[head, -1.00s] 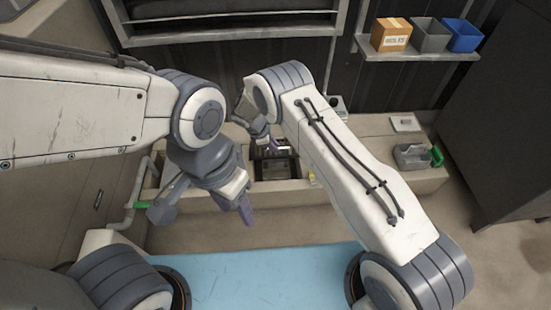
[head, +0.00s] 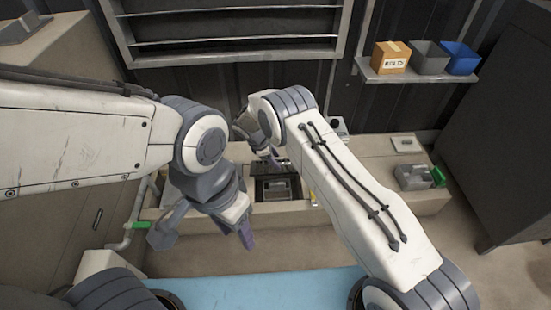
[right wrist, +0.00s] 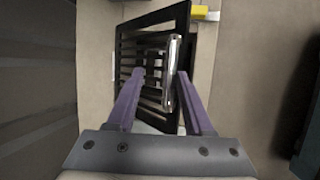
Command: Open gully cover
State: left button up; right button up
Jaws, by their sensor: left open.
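The gully cover (right wrist: 152,62) is a dark slatted grate with a pale metal handle (right wrist: 172,75) in the right wrist view. It looks tilted relative to the pale bench around it. My right gripper (right wrist: 160,75) is open, one purple finger on each side of the handle, the right finger very near it; contact is unclear. In the head view the gully opening (head: 278,188) is a dark rectangular recess in the bench, with my right gripper (head: 273,160) at its far edge, partly hidden by my arm. My left gripper (head: 246,238) is open and empty in front of the bench.
A grey container with a green part (head: 415,178) sits on the bench at right. A green-handled pipe (head: 140,226) is at left. A wall shelf (head: 420,74) holds a cardboard box and two bins.

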jog(key=p+v, duration=0.3)
jog(key=v, duration=0.7)
jog(key=shift+r+p, duration=0.2)
jog(key=shift+p, duration=0.15)
